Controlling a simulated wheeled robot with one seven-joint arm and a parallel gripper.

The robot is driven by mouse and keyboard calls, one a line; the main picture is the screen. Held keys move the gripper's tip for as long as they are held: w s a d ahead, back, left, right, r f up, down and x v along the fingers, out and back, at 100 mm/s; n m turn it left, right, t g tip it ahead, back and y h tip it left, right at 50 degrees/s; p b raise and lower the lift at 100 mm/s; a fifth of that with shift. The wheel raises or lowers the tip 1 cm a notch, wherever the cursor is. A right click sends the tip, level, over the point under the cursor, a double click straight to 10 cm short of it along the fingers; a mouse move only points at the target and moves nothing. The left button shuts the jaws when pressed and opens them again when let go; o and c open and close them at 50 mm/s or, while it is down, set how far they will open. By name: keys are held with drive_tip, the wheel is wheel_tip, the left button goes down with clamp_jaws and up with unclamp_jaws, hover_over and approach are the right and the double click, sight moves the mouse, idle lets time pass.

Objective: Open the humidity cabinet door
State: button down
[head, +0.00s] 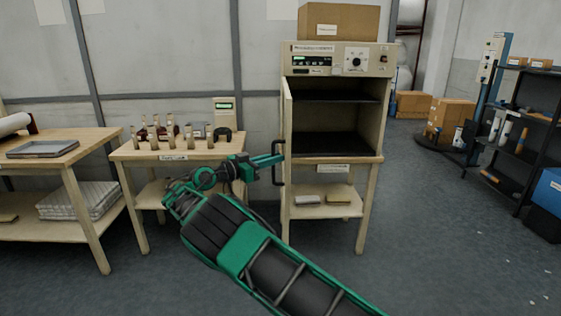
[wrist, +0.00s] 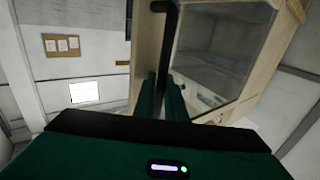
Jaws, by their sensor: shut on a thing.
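The humidity cabinet (head: 338,62) is a beige box on a wooden stand, with a control panel along its top. Its door (head: 287,135) is swung open at the left side and seen nearly edge-on, so the dark shelves inside show. The door's dark bar handle (head: 276,163) is on its left face. My gripper (head: 277,160) is at the handle, its green fingers shut on it. In the wrist view, the fingers (wrist: 160,95) close around the lower part of the black handle (wrist: 168,35), with the cabinet interior to the right.
A small table (head: 170,155) with several bottles and a device stands left of the cabinet. A longer wooden table (head: 60,150) is further left. A cardboard box (head: 338,20) sits on the cabinet. A black shelf rack (head: 515,130) stands at right.

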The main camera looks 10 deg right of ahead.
drive_tip(key=shift+w+a, duration=0.2)
drive_tip(key=shift+a, duration=0.35)
drive_tip(key=c, duration=1.8)
unclamp_jaws()
drive_tip(key=shift+f, duration=0.1)
drive_tip(key=v, duration=1.1)
drive_tip(key=shift+w+a, duration=0.15)
drive_tip(key=shift+w, duration=0.15)
